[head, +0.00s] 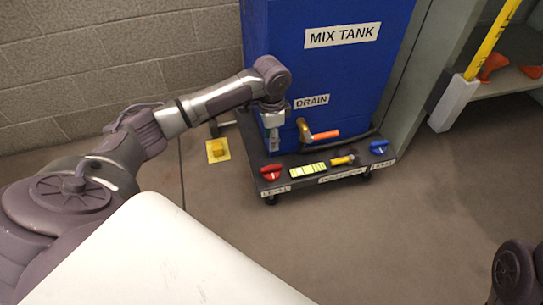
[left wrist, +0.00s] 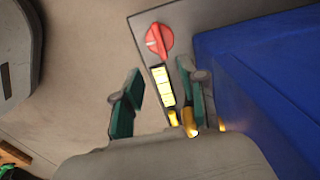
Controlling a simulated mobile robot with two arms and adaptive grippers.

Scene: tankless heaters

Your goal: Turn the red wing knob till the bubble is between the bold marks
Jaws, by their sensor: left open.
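The red wing knob (head: 271,172) sits at the front left of the dark cart deck, above a LEVEL label. In the left wrist view the red knob (left wrist: 159,40) lies just beyond the fingertips, with a pale line on its face. The yellow vial (head: 307,170) with dark marks is right of the knob; it also shows in the left wrist view (left wrist: 163,86). The bubble is too small to make out. My left gripper (head: 273,138) is open and empty, pointing down above the knob, apart from it. Its fingers (left wrist: 161,72) straddle the vial in the wrist view. My right gripper is out of view.
The blue MIX TANK (head: 330,70) stands on the cart close behind my left gripper. A drain valve with an orange handle (head: 325,135) juts from it. A yellow-handled part (head: 343,160) and a blue knob (head: 380,147) are farther right. Open floor lies in front.

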